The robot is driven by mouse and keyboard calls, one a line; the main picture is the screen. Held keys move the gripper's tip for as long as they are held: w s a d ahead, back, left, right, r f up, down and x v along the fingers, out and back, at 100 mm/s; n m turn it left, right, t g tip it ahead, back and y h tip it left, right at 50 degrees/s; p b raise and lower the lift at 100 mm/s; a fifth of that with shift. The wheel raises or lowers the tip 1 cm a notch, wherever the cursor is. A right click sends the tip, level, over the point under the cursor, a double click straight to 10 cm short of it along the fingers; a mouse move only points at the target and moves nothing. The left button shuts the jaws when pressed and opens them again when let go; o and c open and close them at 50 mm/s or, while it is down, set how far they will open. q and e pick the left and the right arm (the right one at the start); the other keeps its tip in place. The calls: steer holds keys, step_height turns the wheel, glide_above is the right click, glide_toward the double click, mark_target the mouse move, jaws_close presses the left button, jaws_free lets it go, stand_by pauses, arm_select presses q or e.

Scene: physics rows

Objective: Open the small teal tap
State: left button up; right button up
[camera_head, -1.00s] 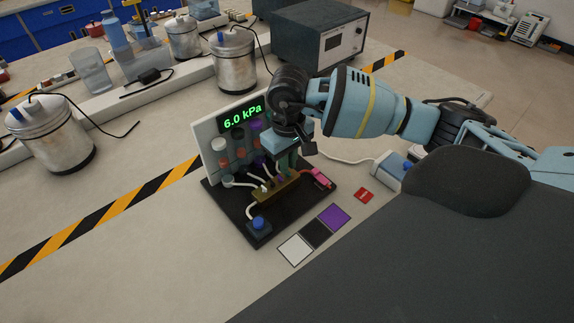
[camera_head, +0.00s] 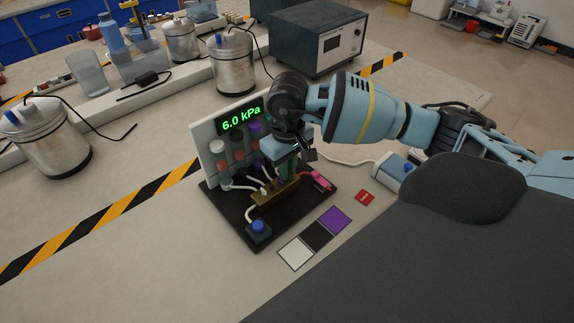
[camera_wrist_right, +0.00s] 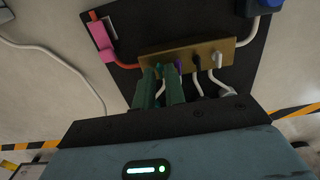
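My right gripper (camera_wrist_right: 160,84) is over the dark board, its two green fingers pointing at the brass block (camera_wrist_right: 210,50). The block also shows in the head view (camera_head: 266,196), with small coloured taps and white hoses along it. In the wrist view a white tap (camera_wrist_right: 217,60) and a purple tap (camera_wrist_right: 179,67) show to the right of the fingers. The fingers stand a narrow gap apart at the block's left part. The teal tap cannot be told clearly from the green fingers, and contact is hidden. My left gripper is out of view.
Behind the block a white panel (camera_head: 207,150) carries a green display (camera_head: 241,118) reading 6.0 kPa. A pink clip (camera_head: 320,181) and a blue-topped box (camera_head: 258,231) flank the block. White, black and purple squares (camera_head: 296,254) and a red tag (camera_head: 365,198) lie in front.

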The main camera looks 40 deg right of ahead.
arm_select(q)
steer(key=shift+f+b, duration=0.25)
steer(key=shift+b, duration=0.05)
arm_select(e)
steer(key=shift+f, duration=0.5)
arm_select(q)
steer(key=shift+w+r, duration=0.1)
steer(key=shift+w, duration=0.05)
arm_select(e)
steer(key=shift+r, duration=0.35)
steer(key=shift+c, duration=0.3)
